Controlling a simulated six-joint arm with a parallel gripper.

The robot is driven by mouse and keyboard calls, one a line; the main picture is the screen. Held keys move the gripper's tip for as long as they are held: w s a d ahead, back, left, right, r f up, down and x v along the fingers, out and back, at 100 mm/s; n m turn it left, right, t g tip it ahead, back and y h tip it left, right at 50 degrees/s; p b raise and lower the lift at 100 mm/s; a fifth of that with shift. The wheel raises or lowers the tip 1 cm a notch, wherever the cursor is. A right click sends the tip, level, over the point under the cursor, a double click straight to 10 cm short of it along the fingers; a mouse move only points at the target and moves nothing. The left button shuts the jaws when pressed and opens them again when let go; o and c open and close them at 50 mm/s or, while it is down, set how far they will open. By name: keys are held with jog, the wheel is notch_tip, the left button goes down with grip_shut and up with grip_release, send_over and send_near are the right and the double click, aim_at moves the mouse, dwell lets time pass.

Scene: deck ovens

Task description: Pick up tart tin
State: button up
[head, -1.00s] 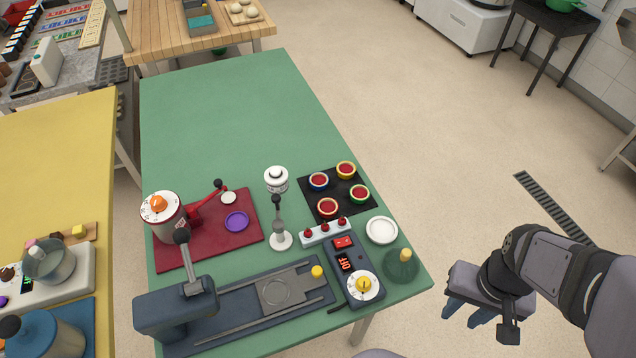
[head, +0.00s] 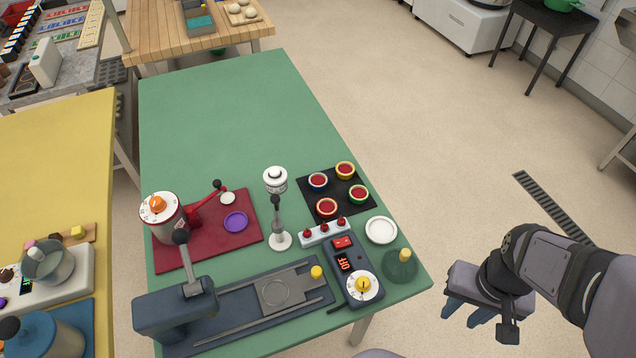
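No thing is plainly marked as a tart tin. A shallow white round dish (head: 381,230) lies on the green table's right side, and a small purple disc (head: 235,222) lies on a red base. I cannot tell which of these is the tin. My gripper (head: 466,314) is off the table's right edge, over the floor, apart from all of them. Its two blue-grey fingers look spread, with nothing between them.
On the green table (head: 220,110), a dark press (head: 175,308), a dial unit (head: 356,275), a green dome with a yellow knob (head: 401,265) and a standing white-topped tool (head: 278,210) crowd the near half. The far half is clear. A yellow table (head: 60,150) stands left.

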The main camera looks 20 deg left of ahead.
jog(key=shift+o, duration=0.6)
jog(key=o, duration=0.4)
